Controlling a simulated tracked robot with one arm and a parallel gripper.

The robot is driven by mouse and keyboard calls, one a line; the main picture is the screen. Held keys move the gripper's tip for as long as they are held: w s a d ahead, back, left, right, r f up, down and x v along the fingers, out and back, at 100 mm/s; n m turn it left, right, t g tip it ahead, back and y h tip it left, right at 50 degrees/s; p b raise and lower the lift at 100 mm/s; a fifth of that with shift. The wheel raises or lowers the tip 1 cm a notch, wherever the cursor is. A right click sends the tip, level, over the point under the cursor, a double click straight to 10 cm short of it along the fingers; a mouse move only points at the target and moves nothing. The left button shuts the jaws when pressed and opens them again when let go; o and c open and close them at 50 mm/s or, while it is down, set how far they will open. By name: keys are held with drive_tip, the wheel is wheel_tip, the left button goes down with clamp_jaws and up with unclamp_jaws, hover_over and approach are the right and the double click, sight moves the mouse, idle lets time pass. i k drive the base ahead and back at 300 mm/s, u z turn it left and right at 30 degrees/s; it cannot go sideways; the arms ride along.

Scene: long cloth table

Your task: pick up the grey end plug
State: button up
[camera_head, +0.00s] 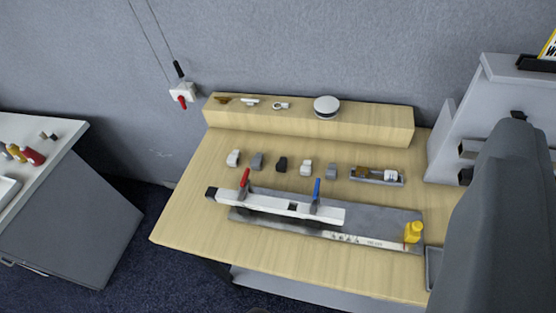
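A row of several small plugs stands on the wooden table (190,215), behind the clamping fixture. One grey plug (257,161) is second from the left, between a white plug (233,158) and a black plug (281,164). Another greyish plug (331,171) is at the right end of the row, beside another white plug (306,168). I cannot tell from this distance which of the two is the grey end plug. A large dark grey part of my own arm fills the lower right. My gripper's fingers do not show.
The fixture holds a white bar (267,205) under a red-handled clamp (244,178) and a blue-handled clamp (316,190). A small tray (376,181) lies right of the plugs. A raised wooden shelf (300,121) runs behind. A grey rack (497,85) stands at right.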

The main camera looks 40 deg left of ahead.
sight(331, 173)
drive_tip(key=u, duration=0.35)
drive_tip(key=i, duration=1)
drive_tip(key=z, duration=0.1)
